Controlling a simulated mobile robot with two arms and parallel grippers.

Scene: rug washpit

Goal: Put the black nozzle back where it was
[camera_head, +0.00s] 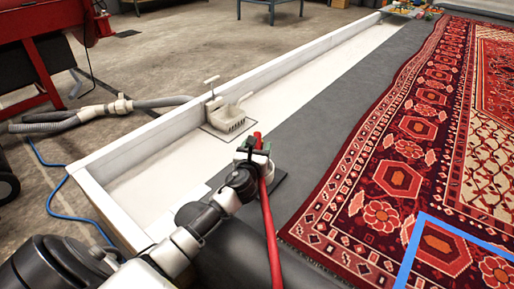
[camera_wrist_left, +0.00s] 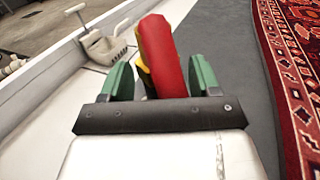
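My left gripper (camera_head: 255,147) is over the dark grey strip beside the white trough, with a long red hose-like piece (camera_head: 269,225) at it. In the left wrist view, the red piece (camera_wrist_left: 162,55) and a yellow part (camera_wrist_left: 142,66) lie between the green fingers of my left gripper (camera_wrist_left: 160,80). The fingers stand apart, and I cannot tell whether they press on it. I cannot make out a black nozzle in either view. A dark flat patch (camera_head: 281,182) shows just right of the gripper, partly hidden. My right gripper is not in view.
A white scoop-like fitting (camera_head: 227,117) sits over a grate in the white trough (camera_head: 153,186). A grey hose (camera_head: 160,102) lies outside its wall. The patterned red rug (camera_head: 400,140) with blue tape (camera_head: 459,230) fills the right. The grey strip (camera_head: 345,110) between is mostly clear.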

